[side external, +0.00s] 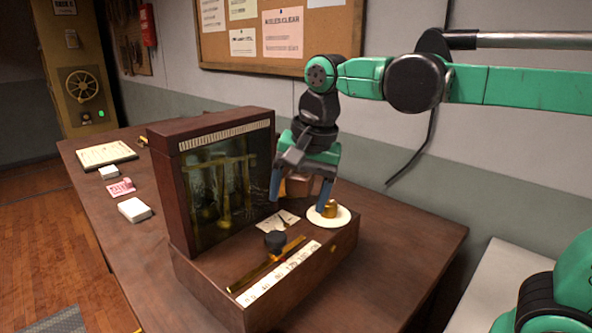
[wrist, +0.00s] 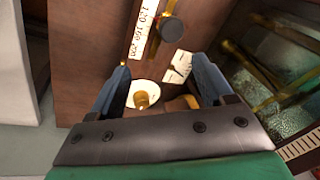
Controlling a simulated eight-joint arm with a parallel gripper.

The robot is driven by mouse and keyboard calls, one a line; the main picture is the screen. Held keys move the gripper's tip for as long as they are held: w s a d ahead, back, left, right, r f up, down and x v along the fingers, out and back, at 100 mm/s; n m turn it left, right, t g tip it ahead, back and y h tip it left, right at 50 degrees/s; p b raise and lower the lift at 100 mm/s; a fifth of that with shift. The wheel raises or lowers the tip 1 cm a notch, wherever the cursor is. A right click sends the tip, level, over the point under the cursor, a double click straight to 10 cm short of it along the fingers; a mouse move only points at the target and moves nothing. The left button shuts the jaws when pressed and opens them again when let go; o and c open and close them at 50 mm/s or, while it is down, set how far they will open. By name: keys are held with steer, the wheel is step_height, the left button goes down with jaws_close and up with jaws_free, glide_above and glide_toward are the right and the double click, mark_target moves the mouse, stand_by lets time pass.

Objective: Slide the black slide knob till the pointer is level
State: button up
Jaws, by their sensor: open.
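The black slide knob (side external: 275,241) sits on a brass rail (side external: 262,266) on the base of a wooden balance case (side external: 217,187). It also shows at the top of the wrist view (wrist: 172,29). The brass balance inside stands behind glass; I cannot tell whether its pointer is level. My gripper (side external: 299,201) is open and empty above the right part of the base, up and to the right of the knob. In the wrist view its blue fingers (wrist: 160,85) are spread, with the knob beyond them.
A white dish (side external: 341,219) with a brass weight (side external: 329,209) lies under the gripper. A numbered scale strip (side external: 280,273) runs along the rail. A small card (side external: 279,221) lies by the knob. White blocks and papers lie on the table's left.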

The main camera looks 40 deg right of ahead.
mark_target(276, 235)
steer(key=m, duration=0.1)
steer(key=w+a+r+m+g, duration=0.1)
steer(key=m, duration=0.1)
steer(key=w+m+g, duration=0.1)
steer(key=shift+w+a+r+m, duration=0.1)
steer(key=shift+a+r+m, duration=0.15)
steer(key=shift+r+m, duration=0.15)
steer(key=shift+w+a+f+m+g, duration=0.15)
steer(key=shift+f+m, duration=0.25)
steer(key=shift+f, duration=1.15)
steer(key=shift+w+a+f+m+g, duration=0.1)
steer(key=shift+f+m, duration=0.3)
steer(key=shift+f, duration=1.1)
steer(key=shift+w+a+f+m+g, duration=0.15)
steer(key=shift+f+m, duration=0.25)
steer(key=shift+f, duration=1.15)
steer(key=shift+d+f, duration=0.1)
steer(key=shift+c, duration=0.2)
steer(key=c, duration=0.8)
steer(key=shift+c, duration=0.2)
